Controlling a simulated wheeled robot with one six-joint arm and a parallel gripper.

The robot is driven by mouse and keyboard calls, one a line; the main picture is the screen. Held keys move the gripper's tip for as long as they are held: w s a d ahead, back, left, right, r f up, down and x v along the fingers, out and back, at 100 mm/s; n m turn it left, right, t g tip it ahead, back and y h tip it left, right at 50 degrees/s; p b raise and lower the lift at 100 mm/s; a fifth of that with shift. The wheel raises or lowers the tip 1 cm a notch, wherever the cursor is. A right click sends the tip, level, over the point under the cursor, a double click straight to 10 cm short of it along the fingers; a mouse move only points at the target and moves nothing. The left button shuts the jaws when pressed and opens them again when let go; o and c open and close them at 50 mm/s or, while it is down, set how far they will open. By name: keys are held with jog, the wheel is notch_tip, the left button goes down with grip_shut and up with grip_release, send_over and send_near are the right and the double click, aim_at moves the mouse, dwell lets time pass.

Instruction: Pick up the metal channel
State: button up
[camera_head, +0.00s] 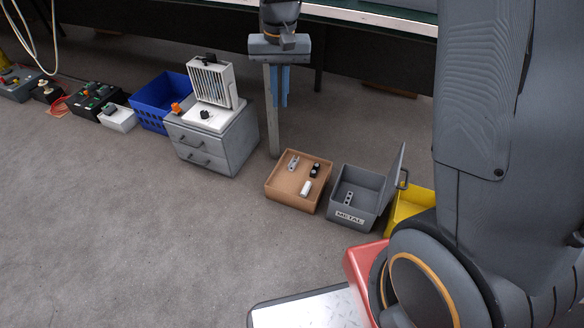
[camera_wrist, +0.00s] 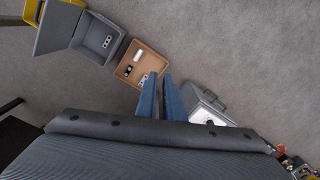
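A small grey metal piece (camera_head: 293,162), likely the metal channel, lies at the back left of a tan tray (camera_head: 284,197) on the floor. It also shows in the wrist view (camera_wrist: 144,78), close to a finger in the picture. Another grey piece with dark holes (camera_head: 348,199) is inside the open grey bin labelled METAL (camera_head: 346,218); I cannot tell if it is a channel too. My gripper (camera_head: 280,104) points down, well above the floor behind the tray. In the wrist view, its two blue fingers (camera_wrist: 160,82) are apart with nothing between them.
The tray also holds a black part (camera_head: 314,170) and a white cylinder (camera_head: 305,188). The bin's raised lid (camera_head: 393,178) stands at its right. A grey drawer cabinet (camera_head: 216,143) with a white framed unit stands left. A yellow bin (camera_head: 407,205) is right. Floor in front is clear.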

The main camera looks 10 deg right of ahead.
jog(key=w+d+f+m+b, duration=0.1)
jog(key=w+d+f+b, duration=0.2)
jog(key=f, duration=1.1)
jog(key=w+d+f+m+b, duration=0.2)
jog(key=w+f+b, duration=0.3)
jog(key=w+f, duration=0.5)
jog(key=w+d+f+m+b, duration=0.2)
jog(key=w+d+f+b, duration=0.2)
jog(key=f, duration=1.4)
jog(key=shift+w+d+f+b, duration=0.1)
jog(key=shift+w+d+b, duration=0.15)
jog(key=shift+w, duration=0.65)
jog(key=shift+w+d+b, duration=0.1)
jog(key=shift+w+d, duration=0.1)
jog(key=shift+w, duration=0.65)
jog(key=shift+s+a+f+b, duration=0.2)
jog(key=shift+f+b, duration=0.75)
jog(key=shift+f, duration=0.5)
jog(key=shift+s+a+f+b, duration=0.15)
jog(key=shift+f+b, duration=0.75)
jog(key=shift+f, duration=0.55)
jog(key=shift+d+r, duration=0.1)
grip_shut()
jog(key=shift+r, duration=0.1)
